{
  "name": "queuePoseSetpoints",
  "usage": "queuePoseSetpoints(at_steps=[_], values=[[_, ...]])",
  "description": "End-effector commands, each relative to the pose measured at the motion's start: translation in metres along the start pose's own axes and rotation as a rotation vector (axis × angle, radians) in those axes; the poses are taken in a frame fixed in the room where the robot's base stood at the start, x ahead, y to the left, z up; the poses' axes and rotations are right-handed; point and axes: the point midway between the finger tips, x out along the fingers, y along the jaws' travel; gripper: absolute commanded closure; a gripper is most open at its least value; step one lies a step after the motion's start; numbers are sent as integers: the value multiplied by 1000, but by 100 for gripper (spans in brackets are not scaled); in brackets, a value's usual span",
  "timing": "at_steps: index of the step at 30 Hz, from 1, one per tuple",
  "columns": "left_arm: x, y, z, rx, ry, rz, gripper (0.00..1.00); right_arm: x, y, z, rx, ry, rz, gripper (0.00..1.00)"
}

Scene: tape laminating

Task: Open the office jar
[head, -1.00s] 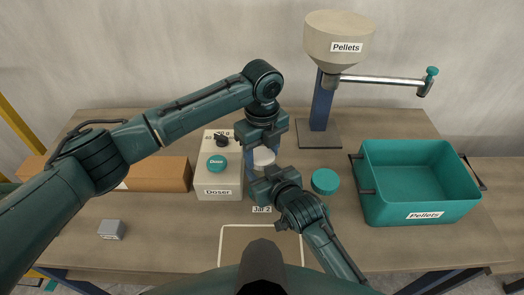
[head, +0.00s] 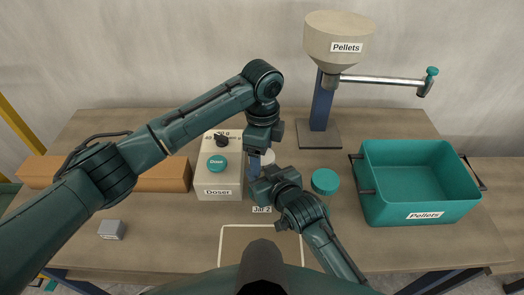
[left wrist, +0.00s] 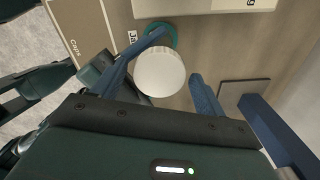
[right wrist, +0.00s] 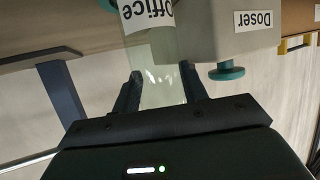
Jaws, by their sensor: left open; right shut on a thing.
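The office jar is a clear jar, seen upside down in the right wrist view (right wrist: 150,75) with its "Office" label. Its round white lid (left wrist: 160,72) shows in the left wrist view and partly in the head view (head: 268,157). My right gripper (right wrist: 160,92) is shut on the jar's body, one finger on each side; it mostly hides the jar in the head view (head: 262,182). My left gripper (left wrist: 172,75) is open over the lid, its blue fingers on either side and apart from it. In the head view it points down above the jar (head: 262,158).
The doser (head: 230,185) with a teal button stands close left of the jar. A teal round lid (head: 325,181) is to the right, then a teal pellets bin (head: 415,180). The pellets hopper (head: 338,40) stands behind. An outlined mat (head: 240,245) lies in front.

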Motion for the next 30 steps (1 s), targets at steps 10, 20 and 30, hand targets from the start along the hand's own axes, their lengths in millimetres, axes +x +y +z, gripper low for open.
queuePoseSetpoints(at_steps=[10, 20, 30], values=[[-9, 0, 0, 2, 1, 3, 25, 0, 1, 2, 1, -4, 1, 100], [-45, 0, 0, 7, 1, 2, 28, 0, 1, 2, 0, -4, 1, 100], [-74, 0, 0, 376, 0, 1, 28, 0, 1, 2, 0, -4, 2, 100]])
